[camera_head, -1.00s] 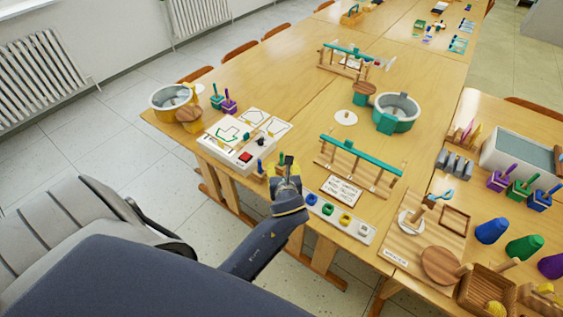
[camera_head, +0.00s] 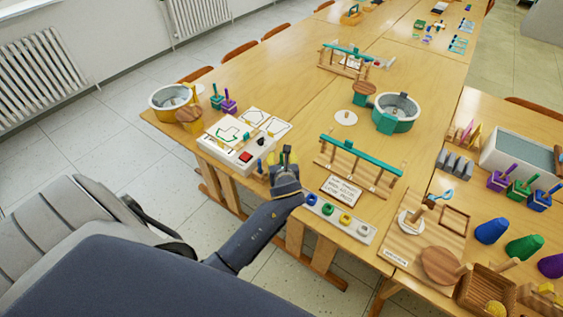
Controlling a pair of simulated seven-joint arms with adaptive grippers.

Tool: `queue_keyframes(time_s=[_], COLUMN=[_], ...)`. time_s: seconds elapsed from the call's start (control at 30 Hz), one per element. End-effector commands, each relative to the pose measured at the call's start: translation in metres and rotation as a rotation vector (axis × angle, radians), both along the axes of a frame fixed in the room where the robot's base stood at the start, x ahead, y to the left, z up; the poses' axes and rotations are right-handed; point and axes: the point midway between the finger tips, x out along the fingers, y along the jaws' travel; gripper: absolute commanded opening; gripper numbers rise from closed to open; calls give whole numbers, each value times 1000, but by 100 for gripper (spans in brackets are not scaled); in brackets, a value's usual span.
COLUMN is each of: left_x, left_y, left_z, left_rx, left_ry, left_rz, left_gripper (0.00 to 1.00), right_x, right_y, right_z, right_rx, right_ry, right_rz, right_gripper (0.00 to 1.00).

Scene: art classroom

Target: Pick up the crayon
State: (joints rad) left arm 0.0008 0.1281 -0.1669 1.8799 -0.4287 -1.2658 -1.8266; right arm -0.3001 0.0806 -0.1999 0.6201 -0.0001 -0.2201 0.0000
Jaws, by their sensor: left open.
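My left gripper (camera_head: 284,156) is open at the near edge of the wooden table, just right of the white drawing board (camera_head: 213,147). A small blue upright piece (camera_head: 260,165), possibly a crayon, stands in a wooden holder just left of the gripper. A small dark piece stands between or behind the fingers; I cannot tell whether it is a crayon or part of the gripper. No crayon is clearly held. My right gripper is out of view.
A wooden rack with a teal bar (camera_head: 359,156) stands right of the gripper. A white strip with coloured rings (camera_head: 366,231) lies at the near edge. Round tubs (camera_head: 396,125) stand farther back.

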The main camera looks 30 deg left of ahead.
Motion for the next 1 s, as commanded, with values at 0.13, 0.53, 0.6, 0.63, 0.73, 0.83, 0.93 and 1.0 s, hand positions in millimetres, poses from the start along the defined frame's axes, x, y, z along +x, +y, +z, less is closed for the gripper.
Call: queue_keyframes(time_s=[0.13,0.53,0.6,0.63,0.73,0.83,0.93,1.0], left_x=[0,0,0,0,0,0,0,0], left_y=[0,0,0,0,0,0,0,0], left_z=[0,0,0,0,0,0,2,4], left_rx=[0,0,0,0,0,0,0,-1], left_ry=[0,0,0,0,0,0,0,-1], left_rz=[0,0,0,0,0,0,0,0], left_gripper=[37,0,0,0,0,0,0,0], right_x=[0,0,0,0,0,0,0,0], right_y=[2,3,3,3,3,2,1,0], right_z=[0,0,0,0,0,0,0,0], right_rx=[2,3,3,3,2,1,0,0], right_ry=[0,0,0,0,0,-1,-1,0], right_rz=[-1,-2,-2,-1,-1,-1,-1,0], right_gripper=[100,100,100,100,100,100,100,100])
